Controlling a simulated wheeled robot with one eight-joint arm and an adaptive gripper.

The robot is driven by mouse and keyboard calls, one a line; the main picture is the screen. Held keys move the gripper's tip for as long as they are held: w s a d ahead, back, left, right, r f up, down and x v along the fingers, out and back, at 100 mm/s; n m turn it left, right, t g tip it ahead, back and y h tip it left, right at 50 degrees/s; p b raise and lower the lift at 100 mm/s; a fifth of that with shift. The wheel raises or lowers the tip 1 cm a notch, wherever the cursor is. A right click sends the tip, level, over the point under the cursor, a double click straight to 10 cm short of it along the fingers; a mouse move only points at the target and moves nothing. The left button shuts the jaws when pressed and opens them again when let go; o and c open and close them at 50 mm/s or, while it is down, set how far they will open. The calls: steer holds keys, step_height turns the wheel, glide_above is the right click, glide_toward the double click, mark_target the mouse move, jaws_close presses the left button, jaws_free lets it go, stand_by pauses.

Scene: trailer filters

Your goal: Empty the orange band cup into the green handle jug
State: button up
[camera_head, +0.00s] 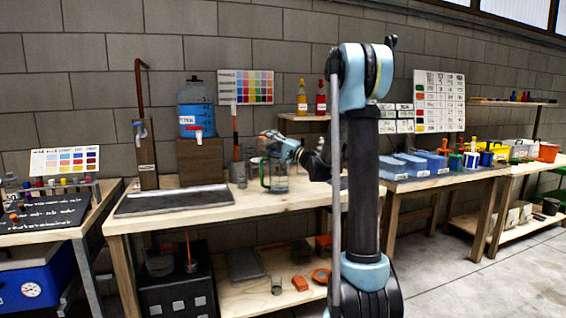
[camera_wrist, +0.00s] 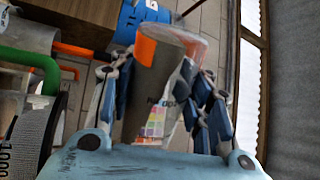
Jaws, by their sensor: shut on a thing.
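In the wrist view, my gripper (camera_wrist: 160,80) is shut around a grey, see-through cup (camera_wrist: 150,95) with an orange band (camera_wrist: 159,44). The cup looks tilted in the head view, where only a small orange patch shows. The green handle (camera_wrist: 32,60) is at the left of the wrist view. The cup's contents cannot be made out.
A blue water dispenser (camera_head: 197,107) stands on a wooden block (camera_head: 200,160) left of the jug. A dark tray (camera_head: 172,199) lies on the bench's left. A grey cup (camera_head: 238,174) stands close left of the jug. Blue bins (camera_head: 410,164) are on the right bench.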

steer(key=shift+w+d+r+m+t+h+p, duration=0.15)
steer(key=shift+r+m+t, duration=0.3)
steer(key=shift+m, duration=0.5)
steer(key=shift+w+d+r+m+t+h+p, duration=0.1)
steer(key=shift+w+r+m+t+h, duration=0.2)
steer(key=shift+r+m, duration=0.5)
steer(key=shift+w+d+r+m+t+h+p, duration=0.2)
steer(key=shift+m+t, duration=0.25)
steer(key=shift+m, duration=0.7)
stand_by(2.0)
steer(key=shift+w+d+r+m+t+h, duration=0.15)
steer(key=shift+w+r+m+t+h, duration=0.2)
steer(key=shift+m, duration=0.5)
steer(key=shift+w+d+r+m+t+h, duration=0.15)
steer(key=shift+r+m, duration=0.25)
steer(key=shift+m, duration=0.4)
steer(key=shift+w+d+r+m+t+h, duration=0.1)
steer(key=shift+w+r+m+h, duration=0.25)
steer(key=shift+m, duration=0.5)
stand_by(0.6)
